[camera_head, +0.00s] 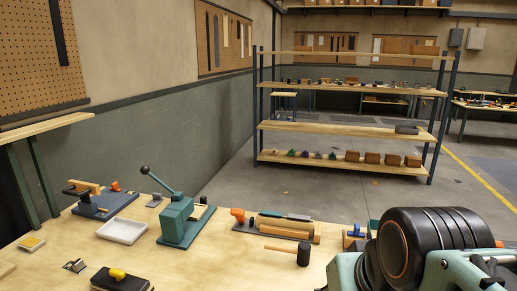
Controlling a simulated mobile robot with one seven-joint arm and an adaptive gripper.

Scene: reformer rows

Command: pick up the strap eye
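A small grey metal fitting (75,266), which looks like the strap eye, lies on the wooden workbench (190,262) at the lower left. It is small, and its exact shape is hard to make out. A dark block with a yellow knob (118,274) lies just right of it, apart from it. A small yellow-topped pad (32,243) lies behind it to the left. My gripper does not show in this view, so its distance from the fitting and its opening cannot be seen.
Behind the fitting stand a white tray (122,230), a green lever press (183,218) and a blue-grey fixture (104,204). A mallet (303,255) and a tool rack (285,228) lie to the right. A large dark shape blocks the lower right. Bare wood surrounds the fitting.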

